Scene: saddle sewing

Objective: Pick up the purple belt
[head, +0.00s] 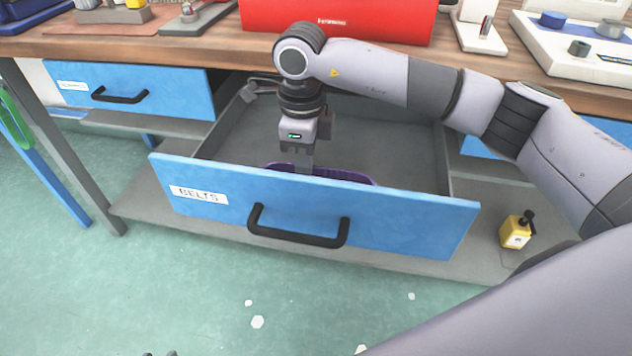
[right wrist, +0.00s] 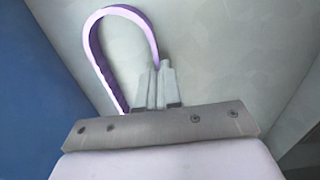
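The purple belt (head: 345,176) lies in the open drawer and shows only partly over the blue drawer front (head: 370,212), which carries the label BELTS. In the right wrist view the belt (right wrist: 92,50) is a loop on the grey drawer floor. My right gripper (head: 304,170) points straight down into the drawer, its fingertips hidden in the head view. In the right wrist view its fingers (right wrist: 159,70) are close together, with one side of the belt running in at their tips. They look shut on it. My left gripper is not clearly in view.
The workbench (head: 215,45) above holds a red box (head: 340,18) behind my arm. Another blue drawer (head: 185,92) is at the left. A yellow bottle (head: 515,232) stands on the lower shelf (head: 485,215), right of the open drawer. The green floor in front is mostly clear.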

